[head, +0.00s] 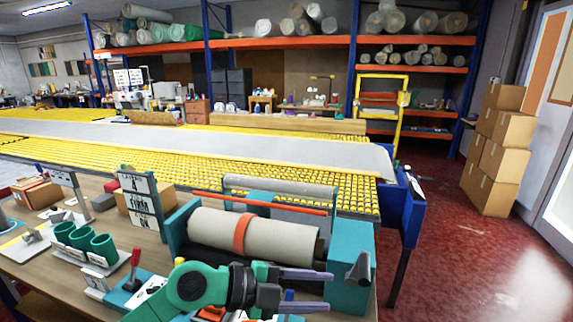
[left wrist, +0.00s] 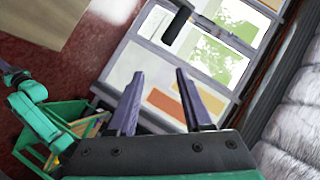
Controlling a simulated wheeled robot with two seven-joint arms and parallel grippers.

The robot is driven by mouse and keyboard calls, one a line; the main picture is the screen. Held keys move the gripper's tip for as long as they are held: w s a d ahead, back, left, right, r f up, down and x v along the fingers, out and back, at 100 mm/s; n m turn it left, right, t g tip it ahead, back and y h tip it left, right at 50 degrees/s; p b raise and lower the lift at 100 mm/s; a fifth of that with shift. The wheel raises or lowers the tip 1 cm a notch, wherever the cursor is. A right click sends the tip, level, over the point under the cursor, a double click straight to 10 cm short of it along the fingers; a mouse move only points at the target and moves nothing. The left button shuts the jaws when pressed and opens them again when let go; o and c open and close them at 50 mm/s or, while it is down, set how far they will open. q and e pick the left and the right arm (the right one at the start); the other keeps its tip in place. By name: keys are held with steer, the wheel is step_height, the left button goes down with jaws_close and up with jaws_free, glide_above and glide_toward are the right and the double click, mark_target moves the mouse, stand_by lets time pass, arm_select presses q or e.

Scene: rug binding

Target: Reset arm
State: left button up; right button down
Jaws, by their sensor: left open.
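My left arm reaches in from the bottom of the head view, with a green link and a black wrist. My left gripper (head: 330,290) points right, in front of the teal roller machine (head: 348,262). Its two purple-grey fingers are apart, and I see nothing between them. In the left wrist view the same gripper (left wrist: 160,73) shows both fingers spread, with a light door-like panel with coloured patches (left wrist: 120,70) beyond them. I do not make out my right gripper in either view.
The workbench (head: 130,233) holds green cups (head: 103,247), a red-handled lever (head: 134,262) and small boxes. A long yellow roller table (head: 180,162) lies behind. Stacked cartons (head: 497,165) stand at the right. Red floor (head: 450,260) is open between.

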arm_select(q)
step_height(320, 180, up, 8)
steer(key=n+t+h, duration=0.3)
steer(key=t+h, duration=0.1)
steer(key=w+a+r+n+t+y, duration=0.2)
steer(key=w+a+n+t+y, duration=0.55)
steer(key=a+n+t, duration=0.55)
steer(key=s+a+f+n+g+y, duration=0.1)
steer(key=a+f+n+g+y, duration=0.2)
steer(key=a+f+n+y, duration=0.45)
steer(key=s+a+f+n+g+y, duration=0.1)
steer(key=a+f+n+g+y, duration=0.3)
steer(key=f, duration=0.6)
steer(key=s+a+f+m+g+h, duration=0.1)
steer(key=s+a+f+g, duration=0.1)
steer(key=s+f+g, duration=0.5)
steer(key=s+a+f+m+g, duration=0.1)
steer(key=s+a+f+g, duration=0.15)
steer(key=s+f, duration=0.85)
step_height(320, 180, down, 21)
steer(key=s+g, duration=0.2)
steer(key=s, duration=0.1)
steer(key=s+a+f, duration=0.2)
steer(key=s+f, duration=1.3)
steer(key=s, duration=0.1)
steer(key=shift+s+f+m+g, duration=0.3)
steer(key=shift+s+m+g, duration=0.05)
steer(key=shift+s, duration=0.05)
